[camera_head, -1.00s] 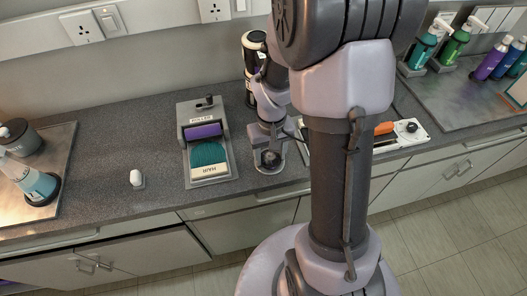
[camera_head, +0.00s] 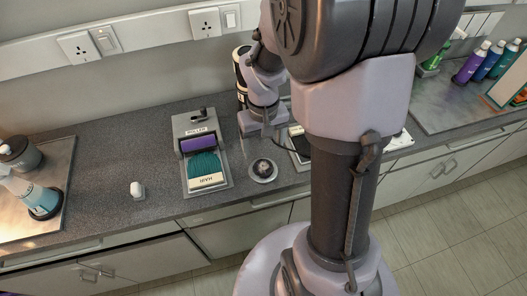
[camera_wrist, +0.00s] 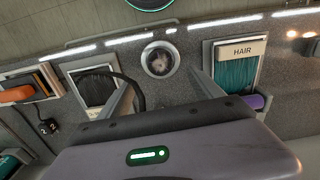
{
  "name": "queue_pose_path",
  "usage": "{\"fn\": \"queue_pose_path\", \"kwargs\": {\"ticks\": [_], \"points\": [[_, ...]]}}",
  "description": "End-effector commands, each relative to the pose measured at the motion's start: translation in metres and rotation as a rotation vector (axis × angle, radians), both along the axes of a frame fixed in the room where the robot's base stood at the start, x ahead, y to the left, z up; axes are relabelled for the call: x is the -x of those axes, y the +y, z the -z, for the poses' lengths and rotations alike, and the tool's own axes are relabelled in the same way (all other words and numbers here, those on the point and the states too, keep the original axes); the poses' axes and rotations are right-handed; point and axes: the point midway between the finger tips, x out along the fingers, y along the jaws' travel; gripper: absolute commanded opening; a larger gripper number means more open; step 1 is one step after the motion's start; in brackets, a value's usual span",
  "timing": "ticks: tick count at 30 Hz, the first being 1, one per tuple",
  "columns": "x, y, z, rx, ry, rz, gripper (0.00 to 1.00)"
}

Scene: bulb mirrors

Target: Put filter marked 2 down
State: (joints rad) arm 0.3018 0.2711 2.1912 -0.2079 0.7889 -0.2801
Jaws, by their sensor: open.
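My gripper (camera_wrist: 161,78) is open in the wrist view, its two fingers apart with nothing between them. A small black piece with white "2" marks (camera_wrist: 47,127) lies at the left of the wrist view, clear of the fingers; I cannot tell whether it is the filter. A round pale dish (camera_wrist: 145,66) beyond the fingertips holds a dark, mottled round thing (camera_wrist: 159,61) with no readable mark. The dish also shows near the counter's front edge in the head view (camera_head: 263,179). My gripper is behind it there, apart from it.
A grey tray labelled HAIR (camera_head: 222,187) with teal bristles and a purple roller stands left of the dish. A dark-bristled tray (camera_wrist: 97,88) is on its other side. A white knob (camera_head: 137,190) stands farther left, with bare counter (camera_head: 100,160) around it.

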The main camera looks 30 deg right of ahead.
Motion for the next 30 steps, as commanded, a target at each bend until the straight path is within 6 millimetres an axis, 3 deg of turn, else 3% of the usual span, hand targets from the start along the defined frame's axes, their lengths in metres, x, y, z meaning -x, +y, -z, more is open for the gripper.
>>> {"fn": "queue_pose_path", "kwargs": {"ticks": [1,5,7,10,12,15,18,21,30], "points": [[0.000,0.000,-0.013,0.000,-0.002,-0.001,0.76],[0.000,0.002,-0.028,0.001,-0.008,0.000,0.76],[0.002,0.013,-0.048,0.001,-0.049,0.014,0.76],[0.018,0.049,-0.099,-0.016,-0.172,0.052,0.76],[0.039,0.078,-0.132,-0.050,-0.267,0.081,0.76],[0.072,0.113,-0.164,-0.116,-0.387,0.117,0.76],[0.099,0.135,-0.179,-0.178,-0.464,0.139,0.76],[0.111,0.144,-0.184,-0.210,-0.498,0.148,0.76],[0.112,0.145,-0.185,-0.216,-0.501,0.151,0.76]]}}
